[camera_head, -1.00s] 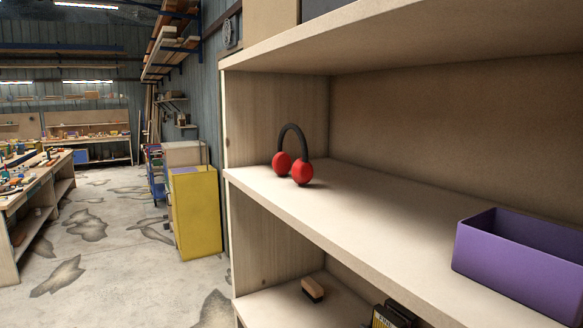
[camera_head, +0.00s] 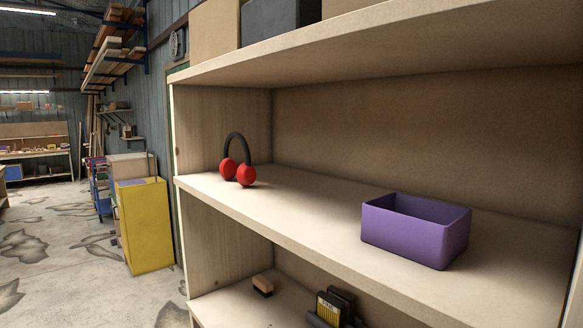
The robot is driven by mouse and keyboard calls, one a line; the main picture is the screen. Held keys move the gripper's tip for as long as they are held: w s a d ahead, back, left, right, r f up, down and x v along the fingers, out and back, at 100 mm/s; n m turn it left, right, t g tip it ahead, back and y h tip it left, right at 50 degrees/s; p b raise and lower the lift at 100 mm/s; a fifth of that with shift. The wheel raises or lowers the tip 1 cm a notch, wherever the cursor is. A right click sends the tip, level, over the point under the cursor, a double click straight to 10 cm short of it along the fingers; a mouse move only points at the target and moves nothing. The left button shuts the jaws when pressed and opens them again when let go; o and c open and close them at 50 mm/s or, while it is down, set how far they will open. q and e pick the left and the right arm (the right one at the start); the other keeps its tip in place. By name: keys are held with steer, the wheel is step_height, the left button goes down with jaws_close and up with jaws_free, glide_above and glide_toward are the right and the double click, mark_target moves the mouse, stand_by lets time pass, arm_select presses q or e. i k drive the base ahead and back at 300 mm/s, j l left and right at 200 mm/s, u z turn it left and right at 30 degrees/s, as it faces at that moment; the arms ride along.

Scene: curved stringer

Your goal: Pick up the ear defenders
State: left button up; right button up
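The ear defenders (camera_head: 246,175) have two red cups and a black headband. They stand upright on the middle shelf (camera_head: 300,222), near its left end and close to the front edge, with the band arching above the cups. Neither of my grippers shows in the head view.
An open purple bin (camera_head: 415,230) sits on the same shelf to the right, with bare shelf between. The upper shelf (camera_head: 400,50) overhangs. A yellow cabinet (camera_head: 147,228) stands on the floor at left.

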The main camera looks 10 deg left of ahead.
mark_target(246, 174)
steer(key=i+j+z, duration=0.1)
steer(key=j+z, duration=0.25)
steer(key=j, duration=0.15)
steer(key=i+j+z, duration=0.1)
steer(key=j+z, duration=0.25)
steer(key=j, duration=0.15)
steer(key=k+j+z, duration=0.1)
steer(key=j+z, duration=0.2)
steer(key=j, duration=1.9)
